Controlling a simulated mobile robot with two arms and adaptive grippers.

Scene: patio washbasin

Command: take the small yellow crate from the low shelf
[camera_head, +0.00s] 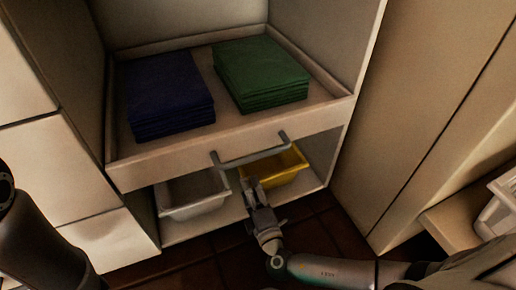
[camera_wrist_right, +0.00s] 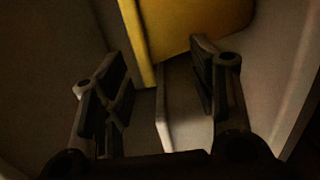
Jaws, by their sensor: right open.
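The small yellow crate (camera_head: 283,168) sits on the low shelf under the drawer, right of a white crate. My right gripper (camera_head: 247,184) reaches in at the crate's left front, below the drawer handle. In the right wrist view the yellow crate (camera_wrist_right: 190,28) fills the top middle, beyond the fingers. The right gripper (camera_wrist_right: 160,88) is open there, with a pale edge showing between its fingers. I cannot tell whether a finger touches the crate. My left gripper is not in view; only part of my left arm shows at the left edge.
The white crate (camera_head: 193,193) stands on the low shelf (camera_head: 222,218), left of the yellow one. Above is a drawer (camera_head: 180,150) with a grey handle (camera_head: 252,155), holding blue towels (camera_head: 170,95) and green towels (camera_head: 260,73). A cabinet side wall stands close on the right.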

